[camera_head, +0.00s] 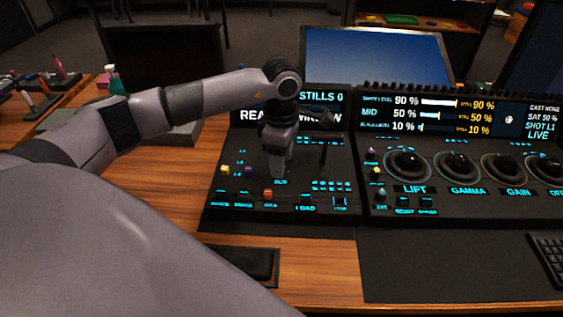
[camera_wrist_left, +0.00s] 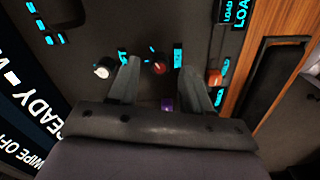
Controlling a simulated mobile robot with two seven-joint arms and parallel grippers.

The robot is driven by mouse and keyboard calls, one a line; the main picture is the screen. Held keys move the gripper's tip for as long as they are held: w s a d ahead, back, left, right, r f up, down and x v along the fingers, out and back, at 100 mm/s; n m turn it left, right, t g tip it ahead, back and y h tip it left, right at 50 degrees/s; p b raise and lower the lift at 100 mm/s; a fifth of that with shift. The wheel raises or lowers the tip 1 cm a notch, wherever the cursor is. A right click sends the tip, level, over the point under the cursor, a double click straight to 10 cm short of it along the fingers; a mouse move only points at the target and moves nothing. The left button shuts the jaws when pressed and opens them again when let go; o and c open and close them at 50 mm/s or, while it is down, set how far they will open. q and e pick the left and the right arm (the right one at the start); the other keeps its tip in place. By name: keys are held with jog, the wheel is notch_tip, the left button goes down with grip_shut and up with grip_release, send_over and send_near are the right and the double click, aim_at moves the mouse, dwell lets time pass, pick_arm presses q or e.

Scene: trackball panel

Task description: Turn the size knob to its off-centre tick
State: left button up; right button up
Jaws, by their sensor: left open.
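My left gripper (camera_head: 279,172) reaches down over the left control panel (camera_head: 227,205). It is open, and it shows in the left wrist view (camera_wrist_left: 158,72) with its two fingers apart. A small dark red knob (camera_wrist_left: 160,67) with a light mark lies between the fingertips in that view, with gaps on both sides; I cannot tell how deep the fingers reach. A white knob (camera_wrist_left: 104,68) is beside the left finger, and an orange knob (camera_wrist_left: 214,77) is beside the right one. The knob labels are too small to read, so I cannot tell which is the size knob.
A purple knob (camera_head: 249,171) and a yellow knob (camera_head: 225,169) are left of the gripper. A trackball panel (camera_head: 470,209) stands to the right. A black pad (camera_head: 245,263) lies in front on the wooden desk (camera_head: 310,268). A monitor (camera_head: 375,57) stands behind.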

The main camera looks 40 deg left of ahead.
pick_arm(q)
notch_tip(320, 180, up, 6)
jog(key=shift+f, duration=0.15)
dwell(0.6)
